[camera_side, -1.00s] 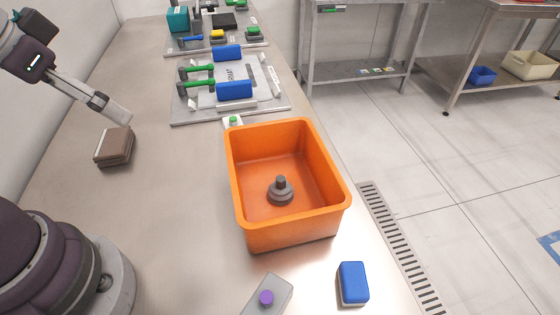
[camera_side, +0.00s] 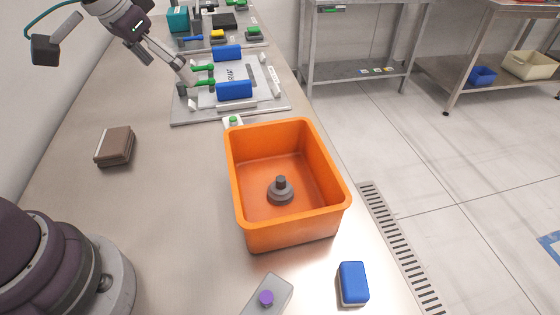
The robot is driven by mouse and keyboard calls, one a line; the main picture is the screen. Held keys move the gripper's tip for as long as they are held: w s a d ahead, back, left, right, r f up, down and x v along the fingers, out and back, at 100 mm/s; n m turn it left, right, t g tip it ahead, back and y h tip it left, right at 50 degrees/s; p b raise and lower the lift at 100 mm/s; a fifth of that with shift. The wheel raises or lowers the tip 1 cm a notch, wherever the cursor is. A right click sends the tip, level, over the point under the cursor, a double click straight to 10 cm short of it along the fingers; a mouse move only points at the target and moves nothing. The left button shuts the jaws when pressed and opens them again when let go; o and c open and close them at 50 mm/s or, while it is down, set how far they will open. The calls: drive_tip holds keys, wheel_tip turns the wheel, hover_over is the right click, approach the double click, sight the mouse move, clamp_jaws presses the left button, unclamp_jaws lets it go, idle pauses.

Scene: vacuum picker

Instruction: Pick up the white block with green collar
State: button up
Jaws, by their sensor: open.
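The white block with green collar (camera_side: 232,121) stands on the table just behind the far left corner of the orange bin. Its green top shows, and the bin's rim partly hides its lower part. My gripper (camera_side: 190,79) is at the upper left, beside the green handles of the grey fixture plate. It is up and to the left of the white block and apart from it. It is open; the fingers are small in this view and nothing shows between them.
The orange bin (camera_side: 240,190) holds a dark grey stepped part (camera_side: 280,191). The fixture plate (camera_side: 190,114) carries blue blocks and green handles. A brown block (camera_side: 115,146) lies left, a blue sponge-like block (camera_side: 353,283) front right, and a grey box with purple button (camera_side: 266,298) in front.

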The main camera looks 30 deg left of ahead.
approach(232, 121)
drive_tip(key=shift+m+h, duration=0.3)
drive_tip(key=shift+m, duration=0.2)
drive_tip(key=x, duration=1)
drive_tip(key=shift+w+a+f, duration=0.15)
drive_tip(key=shift+a+f, duration=0.1)
drive_tip(key=shift+f, duration=0.1)
drive_tip(key=c, duration=1)
